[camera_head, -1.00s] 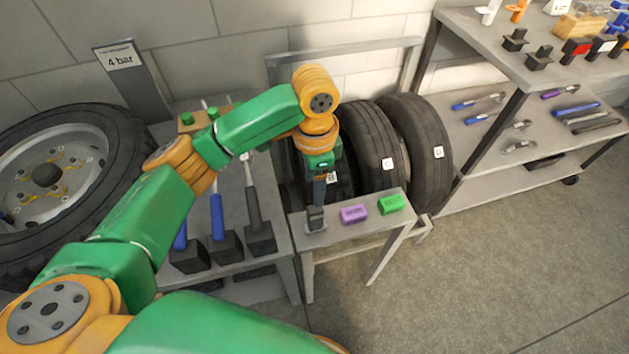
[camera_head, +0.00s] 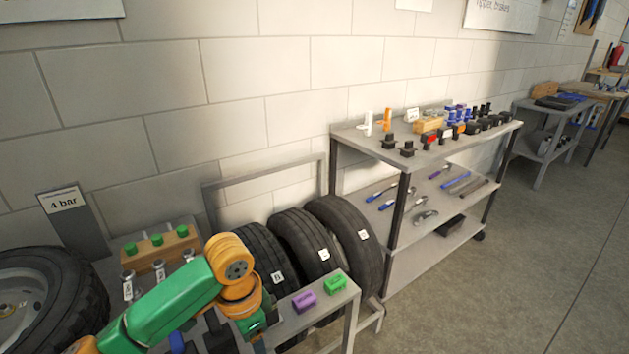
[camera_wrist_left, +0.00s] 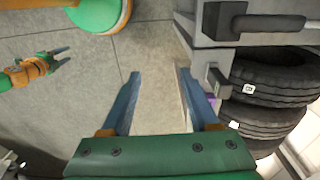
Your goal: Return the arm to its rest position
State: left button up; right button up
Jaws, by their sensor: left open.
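My left arm comes in from the bottom left in the head view, with its orange wrist (camera_head: 240,292) in front of the tyre labelled B. A small grey block (camera_wrist_left: 219,82) at the bench edge is close beside the right finger, apart from the grip. My right gripper (camera_wrist_left: 62,62) shows at the left of that view, away from the bench, with fingers apart and nothing between them.
A narrow bench carries a purple box (camera_head: 304,301) and a green box (camera_head: 335,284). Several tyres (camera_head: 345,245) stand behind it. A tool shelf (camera_head: 400,160) is to the right. A wheel (camera_head: 40,300) and a "4 bar" sign (camera_head: 65,203) are at left. Floor (camera_head: 500,260) at right is clear.

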pick_arm(q)
jog(key=w+d+f+n+t+h, duration=0.15)
jog(key=w+f+n, duration=0.25)
jog(key=f, duration=0.8)
jog(key=s+a+f+n, duration=0.2)
jog(key=f, duration=0.4)
jog(key=s+a+f+n, duration=0.1)
jog(key=s+f, duration=0.1)
jog(key=f, duration=0.4)
jog(key=s+a+f+n, duration=0.2)
jog(key=s+a+f, duration=0.2)
jog(key=s+f, duration=0.75)
jog(key=s+a+f+y, duration=0.1)
jog(key=s+f, duration=0.1)
jog(key=s, duration=0.7)
jog(key=s+a+f+y, duration=0.1)
jog(key=s, duration=0.8)
jog(key=shift+s+a+f+m+g, duration=0.3)
jog(key=shift+a+f+g, duration=0.05)
jog(key=shift+a+f, duration=0.05)
pick_arm(e)
jog(key=shift+w, duration=0.5)
